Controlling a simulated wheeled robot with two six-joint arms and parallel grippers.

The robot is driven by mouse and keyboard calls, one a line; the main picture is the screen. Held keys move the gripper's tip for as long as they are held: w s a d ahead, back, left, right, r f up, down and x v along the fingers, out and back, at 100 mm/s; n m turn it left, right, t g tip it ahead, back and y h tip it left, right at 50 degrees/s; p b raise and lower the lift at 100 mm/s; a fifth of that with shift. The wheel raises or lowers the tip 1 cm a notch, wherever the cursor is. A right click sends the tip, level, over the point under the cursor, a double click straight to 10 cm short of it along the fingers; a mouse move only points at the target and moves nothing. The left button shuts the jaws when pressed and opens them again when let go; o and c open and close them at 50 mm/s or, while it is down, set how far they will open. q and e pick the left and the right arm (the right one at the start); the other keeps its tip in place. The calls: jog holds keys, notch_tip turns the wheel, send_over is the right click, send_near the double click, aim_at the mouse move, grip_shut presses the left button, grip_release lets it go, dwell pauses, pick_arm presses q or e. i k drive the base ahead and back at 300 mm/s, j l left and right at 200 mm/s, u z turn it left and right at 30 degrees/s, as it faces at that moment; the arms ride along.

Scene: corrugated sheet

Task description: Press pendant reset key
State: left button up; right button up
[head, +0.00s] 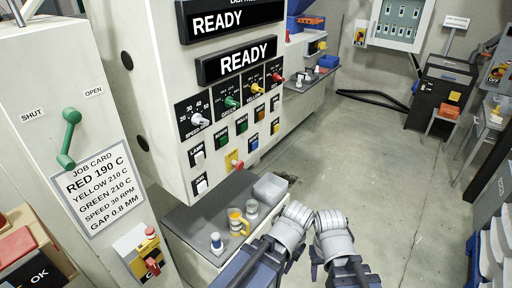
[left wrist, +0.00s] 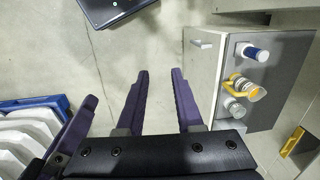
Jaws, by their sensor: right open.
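The control panel (head: 235,120) shows READY, with knobs and coloured buttons. A green-handled lever (head: 69,135) juts from the left cabinet.

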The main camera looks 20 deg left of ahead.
aim_at(255, 145)
jog(key=i+l+u, duration=0.15)
jog(key=l, duration=0.2)
jog(key=i+l+u, duration=0.15)
jog(key=l, duration=0.2)
jog(key=l+u, duration=0.15)
jog(key=l, duration=0.2)
jog(key=i+l+u, duration=0.15)
jog(key=l, duration=0.2)
